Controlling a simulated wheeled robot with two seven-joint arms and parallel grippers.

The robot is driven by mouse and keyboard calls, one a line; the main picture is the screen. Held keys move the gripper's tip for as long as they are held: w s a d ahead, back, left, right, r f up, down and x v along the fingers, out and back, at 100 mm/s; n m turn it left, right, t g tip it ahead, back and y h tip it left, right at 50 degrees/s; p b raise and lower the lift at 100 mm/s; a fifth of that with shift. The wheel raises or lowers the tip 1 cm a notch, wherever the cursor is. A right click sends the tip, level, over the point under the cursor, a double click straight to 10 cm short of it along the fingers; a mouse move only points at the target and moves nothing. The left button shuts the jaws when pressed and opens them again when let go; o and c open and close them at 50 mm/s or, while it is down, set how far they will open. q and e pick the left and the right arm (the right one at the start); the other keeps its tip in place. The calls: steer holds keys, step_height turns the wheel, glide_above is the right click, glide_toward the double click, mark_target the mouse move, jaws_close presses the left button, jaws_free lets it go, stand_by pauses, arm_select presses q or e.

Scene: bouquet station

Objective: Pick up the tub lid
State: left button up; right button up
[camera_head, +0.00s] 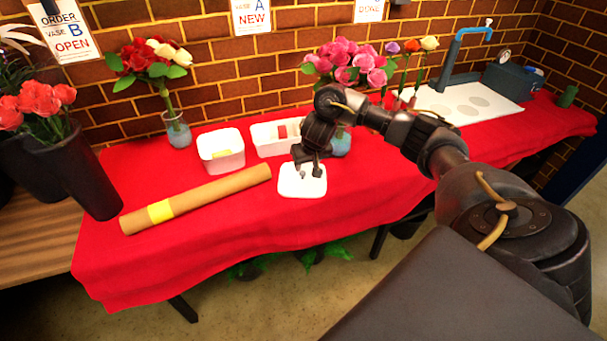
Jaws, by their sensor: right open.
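The tub lid (302,187) is a white, rounded square that lies flat on the red tablecloth near the middle of the table. My right gripper (311,173) is over the lid's far part, pointing down with its fingers apart and nothing seen between them. I cannot tell whether the fingertips touch the lid. My left gripper is out of view.
A brown cardboard tube (217,190) with a yellow band lies left of the lid. Glass vases with flowers (177,130) stand behind. A white board (465,102) with round marks is at the right. The red cloth (240,235) in front is clear.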

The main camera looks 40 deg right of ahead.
mark_target(303, 173)
steer(key=shift+w+a+f+b, duration=0.1)
steer(key=shift+w+f+b, duration=0.05)
steer(key=shift+f+b, duration=0.4)
steer(key=shift+w+a+f+b, duration=0.15)
steer(key=shift+f+b, duration=0.2)
steer(key=shift+f, duration=0.35)
steer(key=shift+b+x, duration=0.35)
steer(key=shift+x, duration=0.75)
steer(key=shift+w+d+f, duration=0.1)
steer(key=shift+w+f, duration=0.1)
steer(key=shift+w, duration=0.05)
steer(key=shift+c, duration=1.1)
steer(key=c, duration=0.5)
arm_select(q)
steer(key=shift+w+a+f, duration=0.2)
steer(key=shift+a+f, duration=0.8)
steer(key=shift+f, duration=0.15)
arm_select(e)
jaws_close()
